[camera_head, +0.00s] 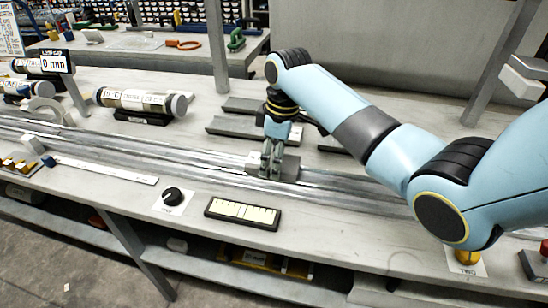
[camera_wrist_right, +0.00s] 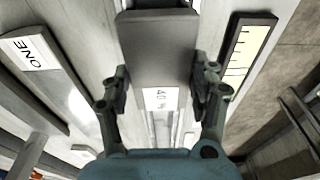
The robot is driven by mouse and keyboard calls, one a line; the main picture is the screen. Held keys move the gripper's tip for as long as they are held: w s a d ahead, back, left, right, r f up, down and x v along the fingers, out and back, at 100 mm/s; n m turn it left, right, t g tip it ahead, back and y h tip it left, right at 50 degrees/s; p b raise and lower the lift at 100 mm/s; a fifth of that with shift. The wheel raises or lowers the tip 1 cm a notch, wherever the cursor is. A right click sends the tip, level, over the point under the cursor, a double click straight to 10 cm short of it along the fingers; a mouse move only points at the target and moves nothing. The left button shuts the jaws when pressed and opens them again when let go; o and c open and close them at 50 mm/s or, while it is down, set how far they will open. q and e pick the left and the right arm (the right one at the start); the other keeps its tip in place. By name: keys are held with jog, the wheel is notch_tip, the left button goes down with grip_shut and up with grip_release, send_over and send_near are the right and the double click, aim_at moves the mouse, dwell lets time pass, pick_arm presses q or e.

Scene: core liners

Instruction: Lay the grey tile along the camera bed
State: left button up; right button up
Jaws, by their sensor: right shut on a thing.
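My right gripper (camera_head: 271,168) reaches down over the metal rails at the middle of the bench. It is shut on the grey tile (camera_head: 288,170), a small flat block low over the rails; I cannot tell if it rests on them. In the right wrist view the tile (camera_wrist_right: 157,50) sits between the two fingers of the right gripper (camera_wrist_right: 158,98), with a white label at its near end. The long silvery rails (camera_head: 215,166), which appear to be the camera bed, run across the bench. My left gripper is not in view.
A black-framed pale scale card (camera_head: 242,213) and a black knob (camera_head: 173,196) lie in front of the rails. Grey slabs (camera_head: 240,128) lie behind. A yellow button (camera_head: 466,257) is at the right.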

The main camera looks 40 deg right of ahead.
jog(key=shift+f, duration=0.1)
dwell(0.3)
jog(key=o, duration=1.3)
jog(key=shift+o, duration=0.4)
jog(key=shift+o, duration=0.8)
